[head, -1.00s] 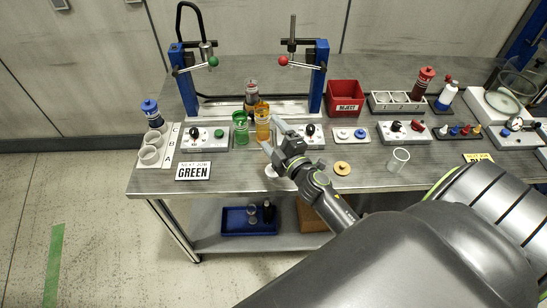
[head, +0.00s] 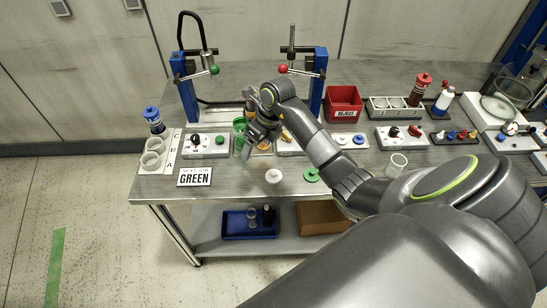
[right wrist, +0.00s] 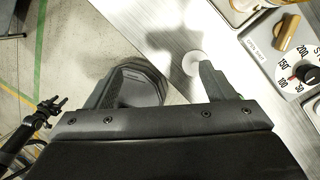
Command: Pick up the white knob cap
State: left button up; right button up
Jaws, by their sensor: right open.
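The white knob cap (head: 273,175) is a small round white disc lying on the grey bench top near its front edge. My right gripper (head: 257,142) is above the bench, behind and slightly left of the cap in the head view, pointing down. It is open and apart from the cap. In the right wrist view the cap (right wrist: 194,62) shows beside the tip of the right-hand finger, and the open jaws (right wrist: 158,78) hold nothing. My left gripper is out of view.
A green disc (head: 311,174) lies right of the cap. A green cup (head: 239,135) stands close to my gripper, and an amber one is partly hidden behind it. The GREEN sign (head: 194,176) is at left, a clear cup (head: 397,164) at right.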

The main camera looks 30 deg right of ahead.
jog(key=s+d+r+g+h, duration=0.1)
jog(key=d+r+g+h, duration=0.1)
jog(key=d, duration=0.2)
jog(key=b, duration=1.2)
send_over(274, 172)
jog(key=shift+m+h, duration=0.3)
notch_tip(274, 172, down, 12)
jog(key=shift+f, duration=0.2)
jog(key=shift+a+f+p, duration=0.1)
jog(key=shift+f+p, duration=0.2)
jog(key=shift+f, duration=2.1)
jog(key=c, duration=1)
